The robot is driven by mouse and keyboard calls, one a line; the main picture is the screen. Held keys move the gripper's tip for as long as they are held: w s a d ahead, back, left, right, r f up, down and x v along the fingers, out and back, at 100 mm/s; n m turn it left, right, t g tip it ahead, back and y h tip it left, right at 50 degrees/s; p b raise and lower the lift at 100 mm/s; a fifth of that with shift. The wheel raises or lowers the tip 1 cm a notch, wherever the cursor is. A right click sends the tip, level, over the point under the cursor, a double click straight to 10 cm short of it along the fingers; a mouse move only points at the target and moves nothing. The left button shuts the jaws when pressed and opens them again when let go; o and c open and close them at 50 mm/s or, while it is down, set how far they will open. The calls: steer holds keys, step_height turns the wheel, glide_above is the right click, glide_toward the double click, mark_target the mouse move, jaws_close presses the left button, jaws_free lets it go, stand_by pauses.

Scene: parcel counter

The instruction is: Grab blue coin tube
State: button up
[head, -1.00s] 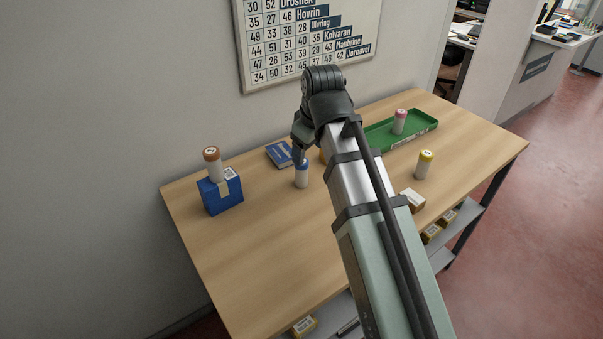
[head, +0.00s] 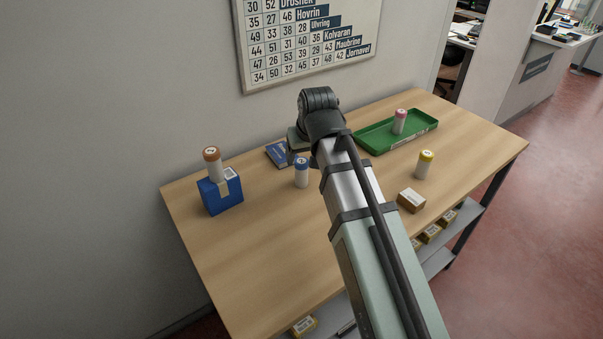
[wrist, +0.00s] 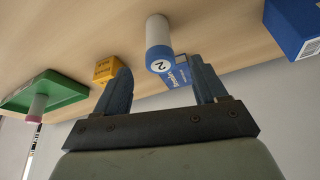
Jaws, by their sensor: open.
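The blue coin tube (head: 301,174) is a white cylinder with a blue cap, upright on the counter. In the wrist view the tube (wrist: 158,38) shows its blue cap marked "2", and it appears between and beyond my two fingers. My gripper (wrist: 163,88) is open and empty, its fingers on either side of the tube's cap in that view. I cannot tell how far the fingertips are from the tube. In the head view the gripper is mostly hidden behind my arm, close behind the tube.
A brown-capped tube (head: 212,159) stands on a blue box (head: 223,196) at left. A blue booklet (head: 279,154) lies behind the coin tube. A pink-capped tube (head: 400,122) stands in a green tray (head: 365,146). A yellow-capped tube (head: 424,165) and small carton (head: 411,201) are right. A yellow box (wrist: 106,69) shows too.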

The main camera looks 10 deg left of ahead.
mark_target(302, 163)
steer(key=shift+x, duration=1.4)
steer(key=shift+w+f, duration=0.1)
steer(key=shift+x, duration=2.5)
steer(key=shift+w, duration=0.1)
steer(key=shift+c, duration=0.5)
steer(key=c, duration=1.1)
